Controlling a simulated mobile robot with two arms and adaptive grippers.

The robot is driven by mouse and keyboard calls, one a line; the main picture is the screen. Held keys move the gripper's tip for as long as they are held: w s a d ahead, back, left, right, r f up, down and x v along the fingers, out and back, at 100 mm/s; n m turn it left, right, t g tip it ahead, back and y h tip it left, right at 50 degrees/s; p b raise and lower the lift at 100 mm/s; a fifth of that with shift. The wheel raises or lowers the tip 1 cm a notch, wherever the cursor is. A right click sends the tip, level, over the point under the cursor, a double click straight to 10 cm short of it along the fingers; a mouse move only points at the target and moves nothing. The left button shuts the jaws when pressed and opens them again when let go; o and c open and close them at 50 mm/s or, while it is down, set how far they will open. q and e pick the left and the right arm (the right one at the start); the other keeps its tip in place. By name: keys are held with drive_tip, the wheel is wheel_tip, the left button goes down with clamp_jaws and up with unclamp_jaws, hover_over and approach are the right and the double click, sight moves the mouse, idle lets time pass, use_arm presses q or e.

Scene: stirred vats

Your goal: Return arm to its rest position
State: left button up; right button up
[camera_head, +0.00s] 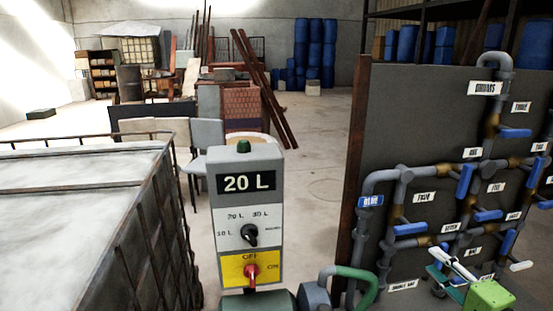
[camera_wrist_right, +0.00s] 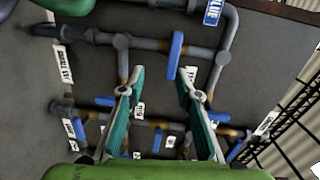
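My right gripper (camera_head: 446,264) is at the lower right of the head view, in front of the pipe panel (camera_head: 415,110). It has a green body and pale and teal fingers. In the right wrist view the fingers of my right gripper (camera_wrist_right: 162,76) are apart with nothing between them. A blue valve handle (camera_wrist_right: 175,52) on a grey pipe shows just beyond the fingertips; I cannot tell the distance. My left gripper is not in view.
A control box (camera_head: 248,215) reading 20 L stands at centre, its red switch (camera_head: 251,275) below a black dial (camera_head: 249,235). A caged tank (camera_head: 80,225) fills the left. Labelled pipes with blue handles (camera_head: 464,182) cover the panel. Open floor (camera_head: 320,180) lies behind the box.

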drive_tip(key=s+a+f+n+g+y, duration=0.1)
drive_tip(key=s+a+f+n+g, duration=0.35)
drive_tip(key=a+f, duration=0.35)
drive_tip(key=s+a+f+n+g+y, duration=0.1)
drive_tip(key=s+a+f+n+g, duration=0.3)
drive_tip(key=a+f, duration=0.45)
drive_tip(key=s+a+f+n+g+h, duration=0.1)
drive_tip(key=s+a+f+n+g, duration=0.15)
drive_tip(key=s, duration=0.45)
drive_tip(key=s+a+f+n+g+h, duration=0.1)
drive_tip(key=s+a+n, duration=0.1)
drive_tip(key=s+n, duration=0.3)
drive_tip(key=s+a+f+n+g+h, duration=0.1)
drive_tip(key=s+a+f+n+h, duration=0.15)
drive_tip(key=s, duration=0.55)
wheel_tip(320, 180, down, 27)
drive_tip(key=s+g+b, duration=0.1)
drive_tip(key=s+g, duration=0.1)
drive_tip(key=s, duration=0.1)
drive_tip(key=s+d+f+g+b, duration=0.1)
drive_tip(key=s+d+f, duration=0.2)
drive_tip(key=s+f, duration=1.4)
drive_tip(key=shift+f, duration=0.3)
